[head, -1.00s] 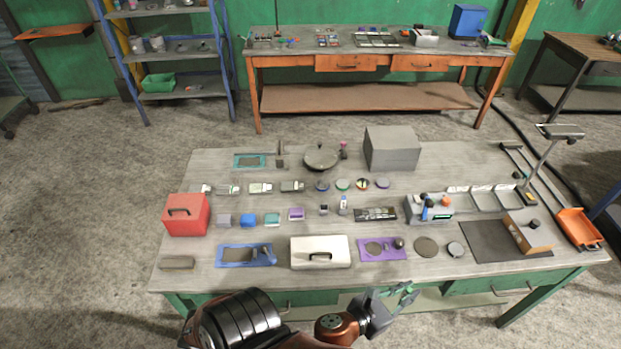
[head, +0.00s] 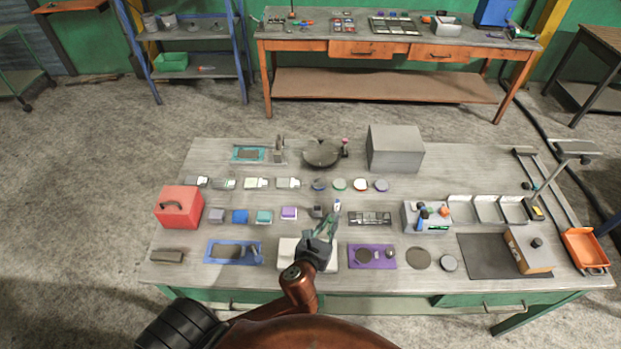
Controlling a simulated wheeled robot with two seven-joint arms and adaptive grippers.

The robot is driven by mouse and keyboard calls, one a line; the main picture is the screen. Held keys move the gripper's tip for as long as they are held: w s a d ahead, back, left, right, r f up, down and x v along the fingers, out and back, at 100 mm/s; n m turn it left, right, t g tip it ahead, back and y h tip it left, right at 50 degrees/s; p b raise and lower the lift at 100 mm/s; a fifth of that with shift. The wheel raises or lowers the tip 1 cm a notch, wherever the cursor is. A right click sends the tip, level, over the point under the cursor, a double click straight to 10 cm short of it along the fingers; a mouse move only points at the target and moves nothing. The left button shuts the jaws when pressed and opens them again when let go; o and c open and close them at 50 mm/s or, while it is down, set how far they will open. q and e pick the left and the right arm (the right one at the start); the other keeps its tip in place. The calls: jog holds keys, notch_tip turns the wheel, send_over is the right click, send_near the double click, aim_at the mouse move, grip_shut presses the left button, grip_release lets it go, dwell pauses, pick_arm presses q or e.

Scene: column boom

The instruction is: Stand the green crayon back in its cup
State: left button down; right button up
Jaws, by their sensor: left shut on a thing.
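My left gripper (head: 328,222) reaches over the middle of the table, with its slim green fingers close together. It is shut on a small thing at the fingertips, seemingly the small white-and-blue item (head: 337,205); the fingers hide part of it. A grey holder (head: 411,217) stands to the right, with blue and orange pieces in it and a small green piece (head: 438,228) at its front. I cannot tell for sure which thing is the green crayon or its cup. My right gripper is out of view.
A white box (head: 287,250) lies under my left wrist, with a purple tray (head: 387,262) to its right. Small boxes, including a purple one (head: 289,213), stand left of the gripper. A red box (head: 178,208) and a grey box (head: 395,148) stand higher.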

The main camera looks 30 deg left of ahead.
pick_arm(q)
jog(key=w+a+n+g+y+p, duration=0.2)
jog(key=w+a+n+y+p, duration=0.3)
jog(key=w+a, duration=0.65)
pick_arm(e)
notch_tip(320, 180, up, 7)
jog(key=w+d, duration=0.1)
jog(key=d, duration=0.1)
pick_arm(q)
jog(key=shift+m, duration=0.5)
jog(key=shift+s+f+b, duration=0.15)
jog(key=shift+f+b, duration=1.7)
jog(key=shift+f, duration=0.55)
jog(key=shift+s+f+b, duration=0.15)
jog(key=shift+f+b, duration=1.65)
jog(key=shift+f, duration=0.55)
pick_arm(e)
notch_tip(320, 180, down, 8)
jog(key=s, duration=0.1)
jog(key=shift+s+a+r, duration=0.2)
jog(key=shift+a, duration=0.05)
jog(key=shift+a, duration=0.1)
